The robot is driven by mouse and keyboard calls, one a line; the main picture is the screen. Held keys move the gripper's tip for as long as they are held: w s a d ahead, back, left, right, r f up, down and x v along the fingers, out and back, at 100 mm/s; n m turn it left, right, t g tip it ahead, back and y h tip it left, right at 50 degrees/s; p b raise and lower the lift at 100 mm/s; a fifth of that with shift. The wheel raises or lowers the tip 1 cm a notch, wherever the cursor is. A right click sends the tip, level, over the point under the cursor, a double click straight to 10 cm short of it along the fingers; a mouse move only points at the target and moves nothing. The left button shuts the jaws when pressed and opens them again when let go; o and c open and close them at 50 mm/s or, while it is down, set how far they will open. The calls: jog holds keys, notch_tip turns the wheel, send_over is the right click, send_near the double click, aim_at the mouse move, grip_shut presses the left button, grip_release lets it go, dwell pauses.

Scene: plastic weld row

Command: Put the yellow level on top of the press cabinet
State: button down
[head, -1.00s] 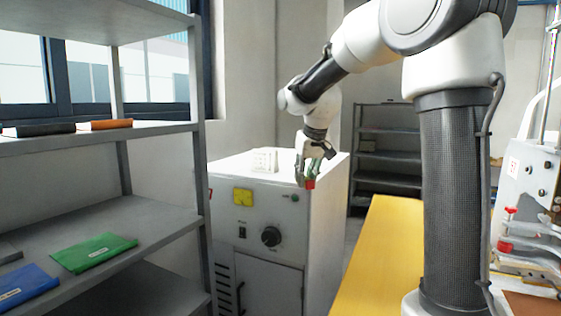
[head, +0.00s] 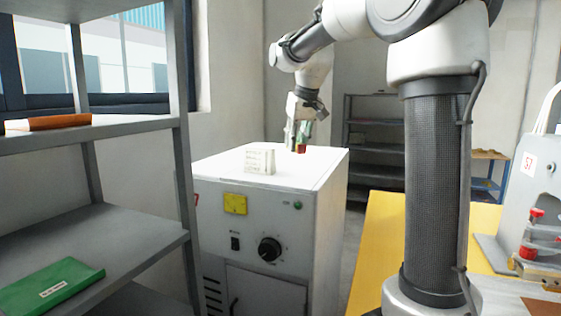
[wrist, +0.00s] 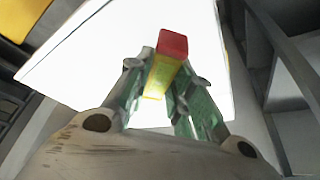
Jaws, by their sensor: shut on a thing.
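The yellow level, a small bar with a red end, shows in the wrist view (wrist: 158,79) between the green fingers of my gripper (wrist: 164,95). The gripper is shut on it. In the head view my gripper (head: 297,146) points down over the back right of the press cabinet (head: 310,215), with the red end of the level (head: 302,148) showing at the fingers. I cannot tell whether the level touches the cabinet's white top. The bright top fills much of the wrist view around the level.
A small pale block (head: 260,158) stands on the cabinet top, left of my gripper. A grey shelf (head: 90,235) with a green packet (head: 50,285) is at the left. A yellow surface (head: 375,260) lies right of the cabinet. The cabinet top's front right is clear.

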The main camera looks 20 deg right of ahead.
aim_at(302, 144)
notch_tip(302, 144, down, 8)
jog(key=shift+f, duration=0.15)
jog(key=shift+f, duration=0.15)
jog(key=c, duration=1.3)
grip_release()
jog(key=shift+o, duration=0.2)
jog(key=v, duration=1.1)
jog(key=shift+s+r, duration=0.15)
jog(key=shift+r, duration=0.25)
jog(key=s+f, duration=0.7)
jog(key=s, duration=0.6)
jog(key=s+f, duration=0.7)
jog(key=s, duration=0.7)
jog(key=shift+a+f, duration=0.2)
jog(key=shift+a, duration=0.1)
